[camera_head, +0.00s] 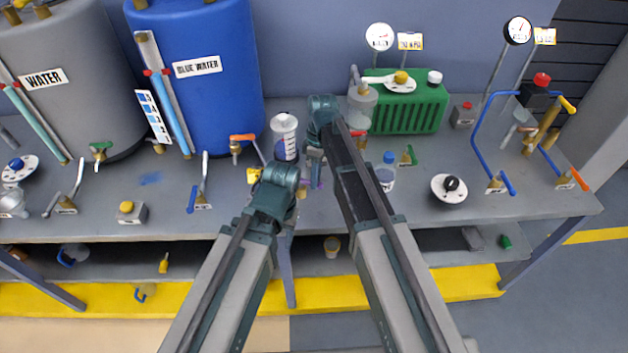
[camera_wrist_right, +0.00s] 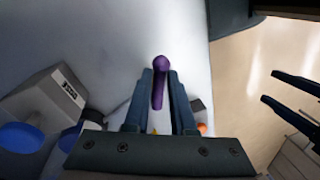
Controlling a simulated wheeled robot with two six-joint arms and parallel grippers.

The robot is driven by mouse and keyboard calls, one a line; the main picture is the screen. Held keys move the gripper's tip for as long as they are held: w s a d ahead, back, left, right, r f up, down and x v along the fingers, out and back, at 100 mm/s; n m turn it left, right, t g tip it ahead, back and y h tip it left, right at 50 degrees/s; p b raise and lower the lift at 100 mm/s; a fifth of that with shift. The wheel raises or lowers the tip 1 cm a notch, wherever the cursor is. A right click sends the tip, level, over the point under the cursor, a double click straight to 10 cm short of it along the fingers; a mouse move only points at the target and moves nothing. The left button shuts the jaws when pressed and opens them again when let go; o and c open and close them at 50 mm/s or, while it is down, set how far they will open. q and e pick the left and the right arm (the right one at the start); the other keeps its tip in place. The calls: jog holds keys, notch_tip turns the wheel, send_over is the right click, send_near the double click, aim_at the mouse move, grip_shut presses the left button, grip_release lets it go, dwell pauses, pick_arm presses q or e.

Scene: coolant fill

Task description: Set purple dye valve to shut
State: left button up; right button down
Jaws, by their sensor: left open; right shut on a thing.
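The purple valve handle (camera_wrist_right: 160,85) is between the fingers of my right gripper (camera_wrist_right: 160,92), which is shut on it in the right wrist view. In the head view, a little purple (camera_head: 318,184) shows below my right gripper (camera_head: 315,165), and the rest of the valve is hidden by my arm. A clear cylinder with dark purple liquid (camera_head: 286,149) stands just left of it. My left gripper (camera_head: 279,185) is lower and to the left, apart from the valve. Two separated dark fingers, apparently its own, show at the right of the wrist view (camera_wrist_right: 286,95). It looks empty.
The bench carries a blue water tank (camera_head: 220,105), a green box (camera_head: 405,112), a blue-capped bottle (camera_head: 387,170) and a lever valve with an orange handle (camera_head: 240,140). A box labelled DOSE (camera_wrist_right: 45,105) is left in the wrist view. The bench's front edge lies close below.

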jog(key=shift+w+n+h, duration=0.2)
jog(key=shift+w+n, duration=0.25)
jog(key=shift+n, duration=0.65)
jog(key=shift+w+n+h, duration=0.2)
jog(key=shift+w+n, duration=0.25)
jog(key=shift+n, duration=0.65)
jog(key=c, duration=0.8)
grip_release()
jog(key=shift+o, duration=0.2)
jog(key=shift+r, duration=0.2)
notch_tip(320, 180, up, 13)
jog(key=w+p, duration=0.2)
jog(key=p, duration=1.1)
jog(key=shift+w+p, duration=0.3)
jog(key=shift+w, duration=0.1)
jog(key=shift+s, duration=0.1)
